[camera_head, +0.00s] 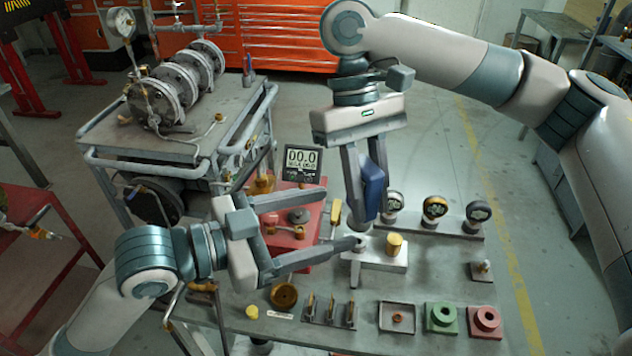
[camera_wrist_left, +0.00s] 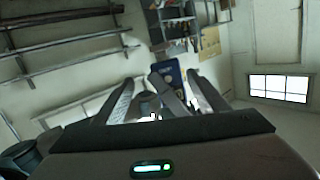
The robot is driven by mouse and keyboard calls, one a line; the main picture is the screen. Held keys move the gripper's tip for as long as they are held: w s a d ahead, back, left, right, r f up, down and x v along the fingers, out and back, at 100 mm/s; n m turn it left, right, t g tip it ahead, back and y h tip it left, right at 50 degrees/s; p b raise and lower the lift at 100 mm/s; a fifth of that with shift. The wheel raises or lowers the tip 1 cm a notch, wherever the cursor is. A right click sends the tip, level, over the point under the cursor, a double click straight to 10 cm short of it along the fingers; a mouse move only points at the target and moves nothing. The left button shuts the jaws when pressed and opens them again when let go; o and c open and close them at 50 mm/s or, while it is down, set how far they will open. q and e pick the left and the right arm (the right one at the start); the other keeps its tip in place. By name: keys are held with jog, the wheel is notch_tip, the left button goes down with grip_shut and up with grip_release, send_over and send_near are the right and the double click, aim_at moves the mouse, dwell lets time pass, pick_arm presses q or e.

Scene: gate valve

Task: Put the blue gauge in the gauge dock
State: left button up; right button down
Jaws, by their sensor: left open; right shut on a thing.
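My right gripper (camera_head: 365,205) points down and is shut on the blue gauge (camera_head: 374,185), holding it above the bench. Its dial is turned away from view. The left wrist view shows a blue thing (camera_wrist_left: 166,72), apparently the same gauge, beyond the fingers. My left gripper (camera_head: 342,218) is open and empty, its fingers pointing right, left of and lower in the picture than the gauge. A pale block (camera_head: 385,262) with a brass cylinder (camera_head: 394,244) lies below the gauge in the picture. I cannot tell for certain which fixture is the gauge dock.
Several round gauges (camera_head: 435,207) stand on a rail at right. A red fixture (camera_head: 292,225) and a digital readout (camera_head: 302,160) stand behind my left gripper. A green block (camera_head: 440,318), a red block (camera_head: 484,322) and a square tray (camera_head: 397,328) line the front edge.

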pick_arm(q)
jog(key=n+h, duration=0.1)
jog(key=h, duration=0.1)
send_near(375, 165)
jog(key=shift+w+d+f+t, duration=0.25)
jog(key=shift+w+d+t, duration=0.05)
jog(key=shift+d, duration=0.05)
jog(key=shift+w+d, duration=0.1)
jog(key=shift+d, duration=0.05)
jog(key=x, duration=1.1)
jog(key=shift+w+d+f, duration=0.15)
jog(key=shift+d+f, duration=0.05)
jog(key=shift+d, duration=0.15)
jog(key=c, duration=1.2)
jog(key=shift+c, duration=0.2)
pick_arm(e)
jog(key=c, duration=1.4)
grip_release()
jog(key=shift+r, duration=0.1)
jog(key=v, duration=1.1)
jog(key=shift+r, duration=0.4)
